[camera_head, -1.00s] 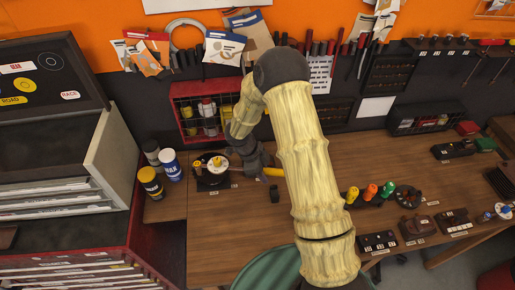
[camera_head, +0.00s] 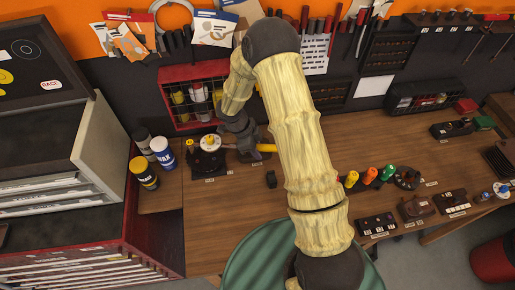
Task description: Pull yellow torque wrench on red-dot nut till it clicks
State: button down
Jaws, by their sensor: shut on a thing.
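The yellow torque wrench (camera_head: 266,148) shows as a short yellow bar to the right of my gripper. My gripper (camera_head: 246,147) is shut on it, low over the bench. The red-dot nut cannot be made out at this size.
Blue and yellow cans (camera_head: 163,152) stand left of the fixture. A red wire rack (camera_head: 190,98) is behind. Yellow, orange and green upright pieces (camera_head: 370,177) stand to the right. The front bench is fairly clear.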

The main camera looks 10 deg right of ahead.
notch_tip(320, 180, down, 5)
jog(key=b, duration=0.5)
jog(key=shift+w+d+f+b, duration=0.1)
jog(key=shift+w+f+b, duration=0.05)
jog(key=shift+b, duration=0.15)
jog(key=shift+f+p, duration=0.5)
jog(key=shift+p, duration=0.25)
dwell(1.3)
dwell(0.3)
jog(key=shift+f+p, duration=0.25)
jog(key=shift+p, duration=0.15)
dwell(0.8)
jog(key=shift+s+a+m+g+y+p, duration=0.15)
jog(key=shift+s+a+m, duration=0.3)
jog(key=shift+s, duration=0.45)
jog(key=shift+s+a+m+g+y+p, duration=0.1)
jog(key=shift+s+a+m+p, duration=0.3)
jog(key=shift+s, duration=0.45)
jog(key=shift+s+a+m+g+y+p, duration=0.15)
jog(key=shift+s+a+m, duration=0.3)
jog(key=shift+s, duration=0.45)
jog(key=shift+s+a+m+g+y+p, duration=0.15)
jog(key=shift+s+a+m+g+p, duration=0.1)
jog(key=shift+s+a+m, duration=0.75)
jog(key=shift+s+a+m+g+y+p, duration=0.2)
jog(key=shift+s+a+m, duration=0.5)
jog(key=shift+s, duration=0.55)
